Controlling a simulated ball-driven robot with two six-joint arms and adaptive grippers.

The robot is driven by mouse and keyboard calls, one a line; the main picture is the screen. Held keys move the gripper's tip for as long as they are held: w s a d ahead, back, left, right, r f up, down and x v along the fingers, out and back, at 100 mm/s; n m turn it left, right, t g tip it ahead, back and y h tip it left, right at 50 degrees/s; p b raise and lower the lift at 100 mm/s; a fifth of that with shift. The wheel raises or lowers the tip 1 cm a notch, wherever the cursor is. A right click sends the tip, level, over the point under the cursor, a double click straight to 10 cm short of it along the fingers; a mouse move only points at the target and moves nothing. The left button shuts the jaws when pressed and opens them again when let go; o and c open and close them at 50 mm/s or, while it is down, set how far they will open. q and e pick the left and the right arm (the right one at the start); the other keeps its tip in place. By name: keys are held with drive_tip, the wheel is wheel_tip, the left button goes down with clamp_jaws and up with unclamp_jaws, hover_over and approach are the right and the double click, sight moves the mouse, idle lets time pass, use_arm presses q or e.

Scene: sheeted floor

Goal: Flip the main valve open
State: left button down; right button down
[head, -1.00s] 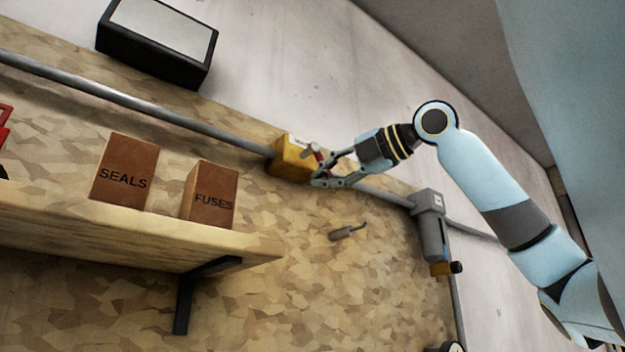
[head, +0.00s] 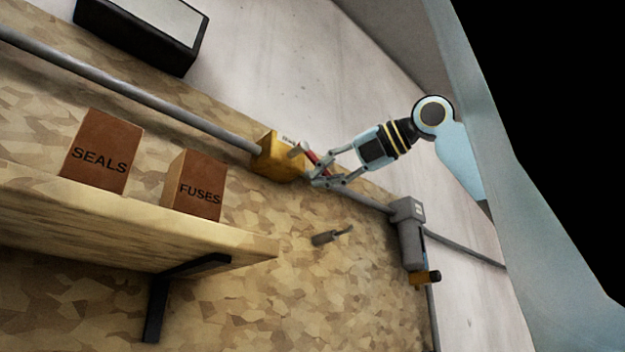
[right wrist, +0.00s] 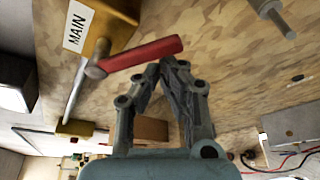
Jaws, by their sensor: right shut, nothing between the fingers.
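The main valve (head: 279,160) is a yellow body on the grey pipe of the wooden panel. In the right wrist view its body (right wrist: 97,42) bears a white MAIN label. Its red handle (right wrist: 143,54) runs from a grey pivot out to the right; a little of it shows in the head view. My right gripper (right wrist: 166,66) is shut and empty, with its fingertips close beside the handle near its free end. I cannot tell whether they touch. In the head view the right gripper (head: 312,179) partly overlaps the handle. My left gripper is not in view.
The shelf (head: 130,235) bears a SEALS box (head: 100,152) and a FUSES box (head: 196,187). A grey fitting (head: 409,233) with a yellow lower end sits on the pipe to the right. A small peg (head: 331,236) sticks out below the valve. A dark-framed box (head: 140,32) is above.

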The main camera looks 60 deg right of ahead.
drive_tip(key=shift+s+d+r, duration=0.15)
drive_tip(key=shift+s+r, duration=0.1)
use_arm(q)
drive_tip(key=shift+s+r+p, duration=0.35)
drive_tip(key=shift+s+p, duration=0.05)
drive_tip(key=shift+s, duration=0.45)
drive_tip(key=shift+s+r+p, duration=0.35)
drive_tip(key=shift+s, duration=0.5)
use_arm(e)
drive_tip(key=shift+s+d+r, duration=0.2)
drive_tip(key=shift+d+r, duration=0.2)
drive_tip(key=shift+r, duration=0.15)
drive_tip(key=shift+s+d+r, duration=0.15)
drive_tip(key=shift+d+r, duration=0.25)
drive_tip(key=shift+r, duration=0.1)
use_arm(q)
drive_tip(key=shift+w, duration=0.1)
